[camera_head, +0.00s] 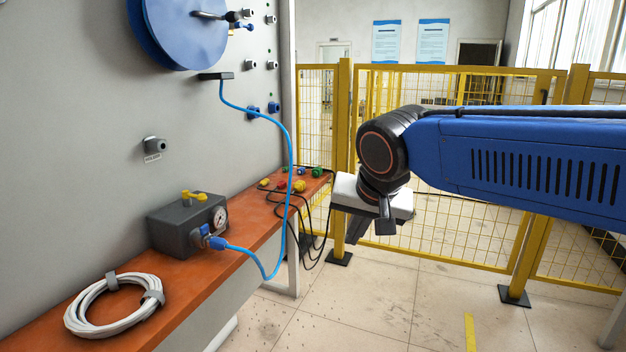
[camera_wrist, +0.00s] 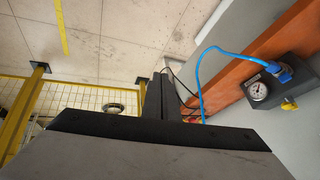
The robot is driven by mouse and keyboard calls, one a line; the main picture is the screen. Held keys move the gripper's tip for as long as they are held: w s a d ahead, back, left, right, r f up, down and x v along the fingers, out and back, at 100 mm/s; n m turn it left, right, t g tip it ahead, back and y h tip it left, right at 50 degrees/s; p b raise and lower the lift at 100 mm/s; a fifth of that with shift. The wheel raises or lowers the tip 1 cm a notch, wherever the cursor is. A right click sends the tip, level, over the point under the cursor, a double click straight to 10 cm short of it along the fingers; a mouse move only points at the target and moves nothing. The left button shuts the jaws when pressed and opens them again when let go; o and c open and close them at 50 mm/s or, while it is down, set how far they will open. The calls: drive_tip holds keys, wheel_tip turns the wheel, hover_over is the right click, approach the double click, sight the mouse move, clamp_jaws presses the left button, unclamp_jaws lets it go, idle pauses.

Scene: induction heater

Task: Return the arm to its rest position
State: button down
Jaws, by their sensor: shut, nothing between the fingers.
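My blue arm (camera_head: 530,160) reaches in from the right edge of the head view, roughly level. Its black wrist joint bends down to a white and black hand. My gripper (camera_head: 355,232) hangs below the hand over open floor, to the right of the orange shelf's far end. It is shut and holds nothing. In the wrist view the dark fingers (camera_wrist: 160,100) stand close together at the middle, with floor and fence behind them. The gripper touches nothing that I can see.
The orange shelf (camera_head: 215,268) carries a grey gauge box (camera_head: 180,228), a coiled white cable (camera_head: 112,305) and several coloured connectors. A blue hose (camera_head: 290,160) loops from the panel to the box. Yellow fencing (camera_head: 455,225) stands behind my arm. The floor below is clear.

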drive_tip(key=s+d+f+n, duration=0.1)
drive_tip(key=s+d+f, duration=0.7)
drive_tip(key=s+d, duration=0.1)
drive_tip(key=s+d+f+n+g+h, duration=0.1)
drive_tip(key=s+d+f, duration=0.6)
drive_tip(key=d, duration=0.5)
drive_tip(key=shift+s+f, duration=0.4)
drive_tip(key=shift+s, duration=0.55)
drive_tip(key=c, duration=2.4)
unclamp_jaws()
drive_tip(key=shift+d, duration=0.1)
drive_tip(key=shift+c, duration=0.2)
